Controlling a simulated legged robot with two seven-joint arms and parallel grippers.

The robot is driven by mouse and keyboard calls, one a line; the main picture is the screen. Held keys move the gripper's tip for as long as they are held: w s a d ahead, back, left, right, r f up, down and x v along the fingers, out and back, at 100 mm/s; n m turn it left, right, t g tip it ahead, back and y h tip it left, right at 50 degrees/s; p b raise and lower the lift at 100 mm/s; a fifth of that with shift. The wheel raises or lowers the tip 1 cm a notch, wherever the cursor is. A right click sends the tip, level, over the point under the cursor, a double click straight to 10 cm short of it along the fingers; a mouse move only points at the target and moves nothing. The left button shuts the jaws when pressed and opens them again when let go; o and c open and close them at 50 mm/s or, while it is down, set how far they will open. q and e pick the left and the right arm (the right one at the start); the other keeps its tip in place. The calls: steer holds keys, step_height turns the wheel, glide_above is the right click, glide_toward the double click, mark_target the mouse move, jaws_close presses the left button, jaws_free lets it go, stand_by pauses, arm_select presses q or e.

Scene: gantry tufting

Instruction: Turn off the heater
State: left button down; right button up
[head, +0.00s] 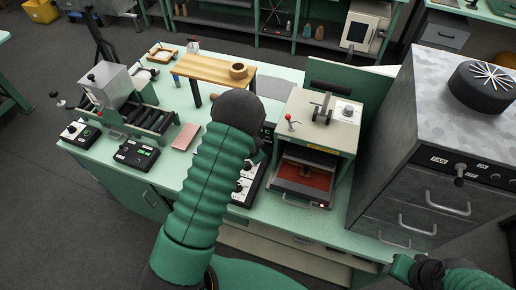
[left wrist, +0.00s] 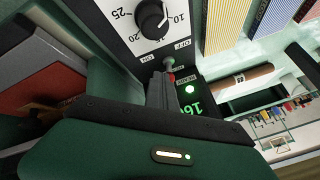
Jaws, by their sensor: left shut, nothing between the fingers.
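A black control panel (left wrist: 125,20) with a numbered dial (left wrist: 151,17) fills the upper part of the left wrist view. Below the dial is a small metal toggle switch (left wrist: 169,62) between ON and OFF labels. A lit green lamp (left wrist: 190,90) and green digits are beside it. My left gripper (left wrist: 168,78) is shut and empty, its tips at the switch; whether they touch it is unclear. In the head view my left arm covers much of a black panel with knobs (head: 242,190), and the fingertips are hidden. My right gripper (head: 428,271) is at the lower right, jaws unclear.
A press-like machine (head: 318,125) with a red-lined opening stands right of my left arm. A grey drawer cabinet (head: 440,130) with a FAN switch stands further right. A wooden stand (head: 213,70), a pink block (head: 185,136) and control boxes (head: 136,153) occupy the green bench.

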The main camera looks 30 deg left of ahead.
arm_select(q)
steer(key=shift+s+a+r+n+h+p, duration=0.1)
steer(key=shift+a+r+n+h+p, duration=0.4)
steer(key=shift+p, duration=0.7)
steer(key=shift+a+f+t+h+p, duration=0.15)
steer(key=shift+t+h+p, duration=0.15)
steer(key=shift+h+p, duration=0.3)
steer(key=shift+s+a+f, duration=0.1)
steer(key=shift+s+a, duration=0.1)
steer(key=shift+a, duration=0.3)
steer(key=shift+a+f, duration=0.1)
steer(key=shift+a, duration=0.1)
steer(key=shift+w+d+f+b, duration=0.2)
steer(key=shift+d+b, duration=0.2)
steer(key=shift+d, duration=0.15)
steer(key=shift+w+d+f+b, duration=0.15)
steer(key=shift+d+b, duration=0.2)
steer(key=shift+d, duration=0.2)
steer(key=shift+s, duration=0.1)
steer(key=shift+a, duration=0.2)
steer(key=shift+r, duration=0.1)
